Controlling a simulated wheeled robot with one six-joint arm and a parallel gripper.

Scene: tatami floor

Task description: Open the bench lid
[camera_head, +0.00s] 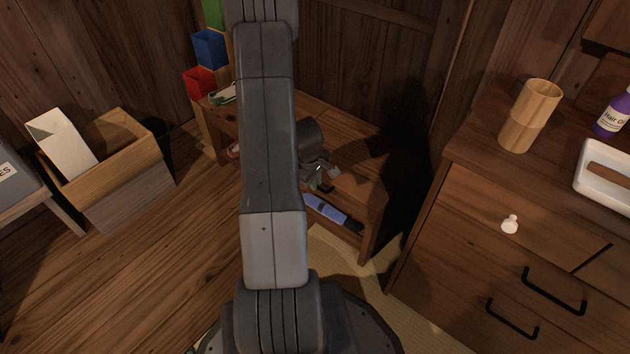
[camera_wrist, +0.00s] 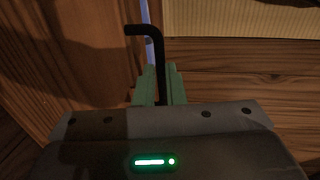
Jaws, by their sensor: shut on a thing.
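The low wooden bench (camera_head: 352,140) stands against the back wall in the head view. My arm crosses in front of it and hides its middle. My gripper (camera_head: 326,186) is at the bench's front edge. In the wrist view, the green fingers of my gripper (camera_wrist: 159,88) are shut on a black bent handle (camera_wrist: 161,58). The handle's top bends left over a wooden panel. The head view does not clearly show whether the lid is raised; its top looks roughly flat.
A blue-purple object (camera_head: 330,211) lies low under the bench front. Coloured boxes, including a red box (camera_head: 200,83), stand at its left end. A drawer cabinet (camera_head: 480,205) is close on the right. A wooden crate (camera_head: 125,190) stands left, with open floor between.

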